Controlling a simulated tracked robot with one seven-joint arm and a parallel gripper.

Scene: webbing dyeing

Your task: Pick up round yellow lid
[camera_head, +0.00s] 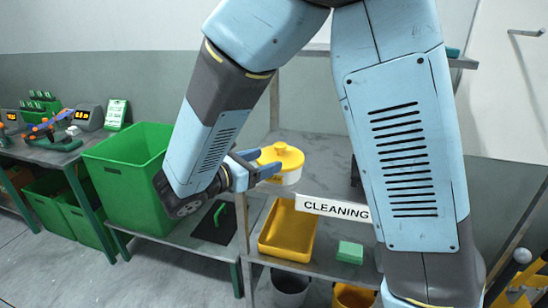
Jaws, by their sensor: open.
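The fingers overlap the left edge of the lid and tub in the picture. I cannot tell whether they touch. Nothing shows between the fingers.
A green bin (128,175) stands left of my arm. A yellow tray (287,229) and a green sponge (350,252) lie on the shelf below a CLEANING sign (333,208). A black mat (212,223) lies beside. My arm hides the shelf's right part.

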